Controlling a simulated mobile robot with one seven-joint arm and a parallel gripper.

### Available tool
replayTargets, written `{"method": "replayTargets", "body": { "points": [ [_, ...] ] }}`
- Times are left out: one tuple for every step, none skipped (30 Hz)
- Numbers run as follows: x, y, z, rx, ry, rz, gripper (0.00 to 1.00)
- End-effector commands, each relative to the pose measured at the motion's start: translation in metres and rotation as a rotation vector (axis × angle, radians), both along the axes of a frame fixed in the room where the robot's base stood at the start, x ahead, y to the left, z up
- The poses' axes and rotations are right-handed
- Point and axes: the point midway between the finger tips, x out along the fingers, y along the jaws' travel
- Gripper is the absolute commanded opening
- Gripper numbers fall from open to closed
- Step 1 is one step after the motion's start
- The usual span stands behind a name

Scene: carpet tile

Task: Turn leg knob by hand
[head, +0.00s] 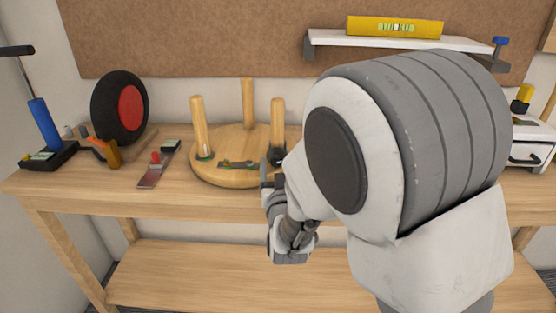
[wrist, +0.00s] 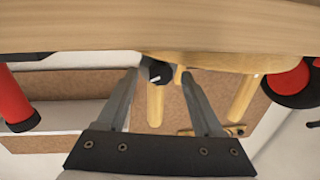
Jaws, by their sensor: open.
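A round wooden stool top (head: 205,174) lies on the bench with three wooden legs standing up from it. A black knob (head: 277,155) sits at the foot of the right front leg (head: 278,118). In the wrist view, which looks upside down, the knob (wrist: 155,71) appears between and beyond my fingertips, with a light mark on its face. My gripper (wrist: 158,78) is open and empty, its two fingers spread toward the knob. In the head view my gripper (head: 270,175) is at the stool's front right edge, partly hidden by my arm. I cannot tell whether a finger touches the knob.
A flat metal tool (head: 240,165) lies on the stool top. To the left are a clamp-like tool (head: 160,165), an orange-handled tool (head: 106,153), a black wheel (head: 105,105) and a blue pump (head: 40,125). A shelf with a yellow level (head: 395,27) hangs behind.

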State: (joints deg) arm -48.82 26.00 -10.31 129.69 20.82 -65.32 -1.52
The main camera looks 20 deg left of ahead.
Motion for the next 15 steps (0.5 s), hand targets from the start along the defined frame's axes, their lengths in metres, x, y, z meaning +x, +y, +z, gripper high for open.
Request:
{"method": "replayTargets", "body": {
  "points": [
    [-0.0007, 0.0001, 0.0, 0.0, 0.001, 0.0, 0.69],
    [-0.0009, 0.0001, -0.0001, 0.0, 0.001, 0.0, 0.69],
    [-0.0011, 0.0002, -0.0001, 0.0, 0.001, 0.0, 0.69],
    [-0.0012, 0.0002, -0.0002, 0.0, 0.001, 0.0, 0.69],
    [-0.0012, 0.0002, -0.0002, 0.0, 0.001, 0.0, 0.69],
    [-0.0013, 0.0002, -0.0003, 0.0, 0.001, 0.0, 0.69],
    [-0.0014, 0.0001, -0.0003, 0.0, 0.001, 0.0, 0.69],
    [-0.0014, 0.0001, -0.0003, 0.0, 0.001, 0.0, 0.69],
    [-0.0014, 0.0001, -0.0004, 0.0, 0.001, 0.0, 0.69],
    [-0.0014, 0.0001, -0.0004, 0.0, 0.001, 0.0, 0.69],
    [-0.0014, 0.0001, -0.0004, 0.0, 0.001, 0.0, 0.69],
    [-0.0013, 0.0002, -0.0004, 0.0, 0.001, 0.0, 0.69],
    [-0.0013, 0.0002, -0.0004, 0.0, 0.001, 0.0, 0.69],
    [-0.0013, 0.0002, -0.0004, 0.0, 0.001, 0.0, 0.63],
    [-0.0013, 0.0002, -0.0004, 0.0, 0.001, 0.0, 0.56]
  ]
}}
